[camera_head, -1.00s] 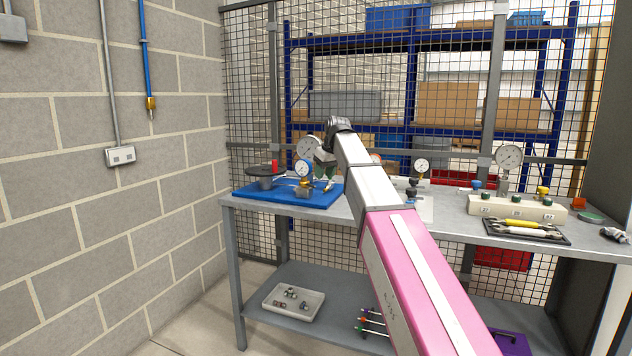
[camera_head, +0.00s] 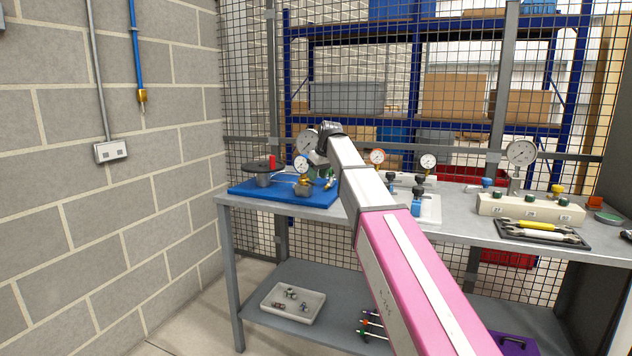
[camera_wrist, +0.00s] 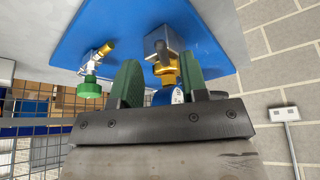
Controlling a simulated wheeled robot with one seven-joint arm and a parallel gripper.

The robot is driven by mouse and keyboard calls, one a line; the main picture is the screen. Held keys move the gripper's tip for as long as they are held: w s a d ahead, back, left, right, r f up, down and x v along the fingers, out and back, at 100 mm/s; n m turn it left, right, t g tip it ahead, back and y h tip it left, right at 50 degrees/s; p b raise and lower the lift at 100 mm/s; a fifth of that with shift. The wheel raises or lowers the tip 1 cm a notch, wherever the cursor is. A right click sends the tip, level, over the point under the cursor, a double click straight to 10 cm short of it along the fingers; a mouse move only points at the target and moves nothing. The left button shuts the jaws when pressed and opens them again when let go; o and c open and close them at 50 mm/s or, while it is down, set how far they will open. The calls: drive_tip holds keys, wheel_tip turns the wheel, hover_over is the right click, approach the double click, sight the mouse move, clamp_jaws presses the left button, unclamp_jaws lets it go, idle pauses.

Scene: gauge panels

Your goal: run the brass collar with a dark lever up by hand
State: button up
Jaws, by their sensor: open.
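A brass collar (camera_wrist: 165,74) sits between a steel block (camera_wrist: 163,42) and a small blue-rimmed gauge (camera_wrist: 163,97) in the wrist view. In the head view the collar (camera_head: 304,180) shows under the gauge (camera_head: 301,164), on the blue mat (camera_head: 245,190). I cannot make out its dark lever clearly. My gripper (camera_wrist: 158,70) is open. Its two green fingers stand on either side of the collar and gauge, with no clear contact. In the head view the fingers are small and partly hidden by my own arm.
A brass fitting with a green knob (camera_wrist: 90,88) is close beside one finger. A dark round plate with a red part (camera_head: 262,165) stands at the mat's left. The mesh fence and block wall (camera_head: 60,170) bound the bench (camera_head: 460,226).

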sight(308, 181)
drive_tip(key=shift+x, duration=1.45)
clamp_jaws()
